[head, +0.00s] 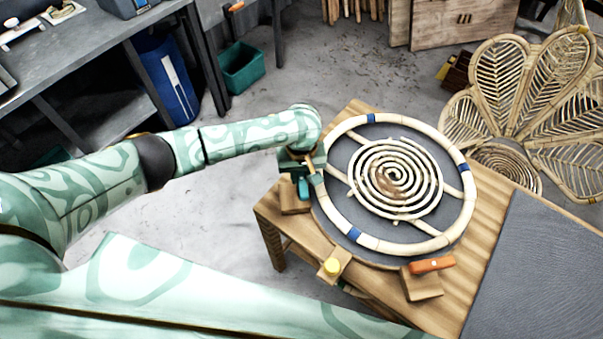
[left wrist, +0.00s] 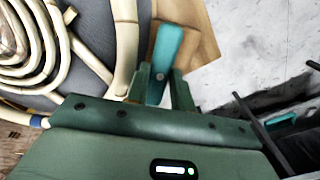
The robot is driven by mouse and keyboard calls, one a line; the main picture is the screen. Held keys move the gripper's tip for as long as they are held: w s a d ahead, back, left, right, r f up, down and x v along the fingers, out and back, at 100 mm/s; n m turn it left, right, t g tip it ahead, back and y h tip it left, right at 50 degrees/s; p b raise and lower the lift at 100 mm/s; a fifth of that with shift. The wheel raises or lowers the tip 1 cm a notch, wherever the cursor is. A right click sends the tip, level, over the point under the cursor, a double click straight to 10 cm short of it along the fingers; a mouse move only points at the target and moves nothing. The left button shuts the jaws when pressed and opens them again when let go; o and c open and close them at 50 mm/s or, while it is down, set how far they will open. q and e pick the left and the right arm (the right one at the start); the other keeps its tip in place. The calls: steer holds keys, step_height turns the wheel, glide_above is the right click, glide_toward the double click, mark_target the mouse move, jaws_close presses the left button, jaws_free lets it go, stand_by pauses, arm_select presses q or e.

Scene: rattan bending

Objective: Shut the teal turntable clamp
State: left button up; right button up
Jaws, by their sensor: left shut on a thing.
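The teal turntable clamp (head: 303,188) sits on a wooden block at the left edge of the round turntable (head: 352,246). My left gripper (head: 305,178) is at this clamp and partly hides it. In the left wrist view, the fingers of my left gripper (left wrist: 160,84) are shut on the clamp's teal lever (left wrist: 170,45), one on each side. The lever's far end sticks out beyond the fingers. I cannot tell whether the lever presses on the rattan ring (head: 352,234). My right gripper is not in view.
A rattan spiral (head: 395,180) lies inside the ring. A grey mat (head: 545,270) covers the bench's right side. A rattan chair back (head: 530,100) stands behind.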

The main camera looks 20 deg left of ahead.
arm_select(q)
steer(key=shift+s+d+r+m+p, duration=0.15)
steer(key=shift+m+p, duration=0.8)
steer(key=shift+p, duration=1.7)
steer(key=shift+w+r+m+p, duration=0.15)
steer(key=shift+m+p, duration=0.8)
steer(key=shift+p, duration=1.7)
steer(key=shift+f+m, duration=0.25)
steer(key=shift+m, duration=0.75)
steer(key=m, duration=0.3)
steer(key=shift+m, duration=0.3)
steer(key=m, duration=0.4)
steer(key=shift+p, duration=0.3)
steer(key=shift+m, duration=2.2)
steer(key=o, duration=1)
